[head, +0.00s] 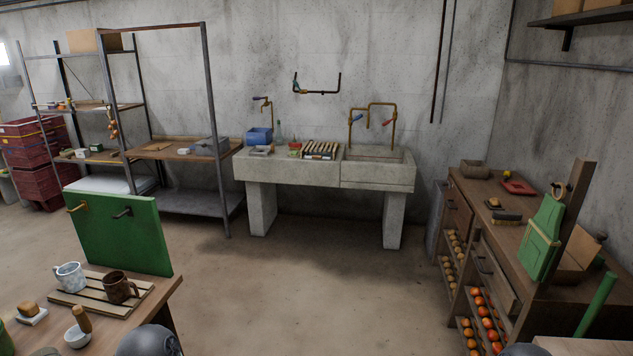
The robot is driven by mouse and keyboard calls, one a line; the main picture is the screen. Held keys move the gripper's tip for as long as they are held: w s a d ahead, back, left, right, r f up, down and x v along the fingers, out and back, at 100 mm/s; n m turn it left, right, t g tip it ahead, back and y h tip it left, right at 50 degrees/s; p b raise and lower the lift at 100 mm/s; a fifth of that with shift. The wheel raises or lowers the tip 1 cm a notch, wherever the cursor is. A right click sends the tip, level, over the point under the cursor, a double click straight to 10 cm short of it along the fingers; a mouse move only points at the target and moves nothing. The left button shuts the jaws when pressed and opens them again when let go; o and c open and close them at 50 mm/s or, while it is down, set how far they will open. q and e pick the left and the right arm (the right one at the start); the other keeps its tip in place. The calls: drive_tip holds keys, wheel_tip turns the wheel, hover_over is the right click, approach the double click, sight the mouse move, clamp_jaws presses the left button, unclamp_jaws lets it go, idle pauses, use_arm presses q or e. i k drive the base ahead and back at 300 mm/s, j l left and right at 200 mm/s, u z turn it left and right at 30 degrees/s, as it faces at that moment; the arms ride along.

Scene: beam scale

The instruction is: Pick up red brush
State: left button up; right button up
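I cannot make out a clear red brush. A small red item (294,148) sits on the left part of the concrete sink (378,172), too small to identify. A red flat tray-like thing (517,187) lies on the wooden cabinet (462,187) at the right. A brush-like block (507,217) with a dark side and a tan strip lies nearer on the same cabinet; it does not look red. Neither gripper shows. Only rounded dark grey parts of mine appear at the bottom edge.
A wooden table (162,292) at the lower left holds a slatted rack with two mugs (68,276), and a green panel (120,236) stands behind it. Metal shelves (188,203) stand at the left. The middle floor (310,270) is clear.

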sight(293, 145)
drive_tip(key=i+j+u, duration=0.15)
drive_tip(key=i, duration=1.7)
drive_tip(key=i+l+u, duration=0.15)
drive_tip(key=i, duration=1.75)
drive_tip(key=i+u, duration=0.15)
drive_tip(key=u, duration=0.35)
